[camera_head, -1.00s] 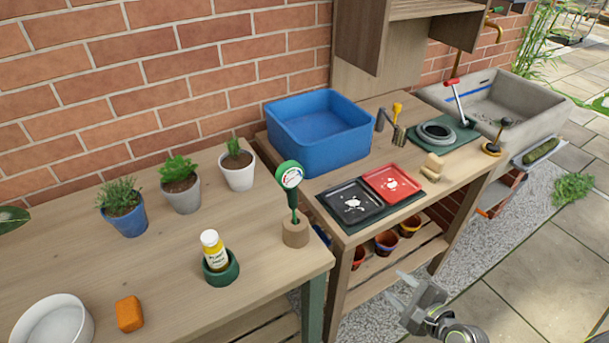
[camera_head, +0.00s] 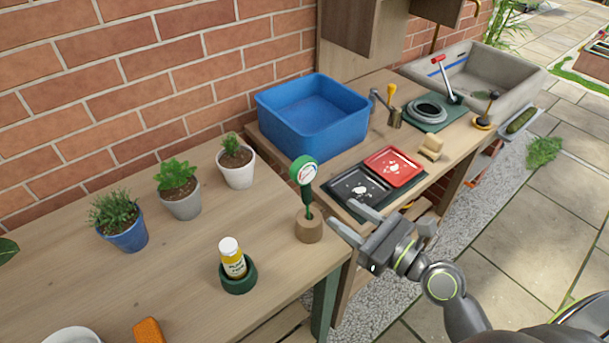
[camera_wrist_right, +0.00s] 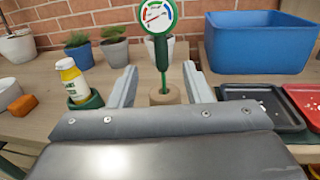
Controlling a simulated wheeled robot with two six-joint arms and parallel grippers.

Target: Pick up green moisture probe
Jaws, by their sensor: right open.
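The green moisture probe (camera_head: 304,176) has a round white dial and stands upright in a round wooden holder (camera_head: 309,226) near the table's right edge. In the right wrist view, the probe (camera_wrist_right: 161,40) and its holder (camera_wrist_right: 165,95) show ahead, between the two fingers in the picture. My right gripper (camera_head: 349,222) is open and empty, just right of the holder in the head view; its fingers also show in the right wrist view (camera_wrist_right: 160,88). Nothing is between the fingertips that I can see touching them. My left gripper is not in view.
A yellow bottle (camera_head: 231,258) sits in a green cup (camera_head: 239,281) left of the probe. Three potted plants stand along the wall, including one in a white pot (camera_head: 238,174). A blue tub (camera_head: 312,128) and black (camera_head: 358,190) and red (camera_head: 394,167) trays lie beyond.

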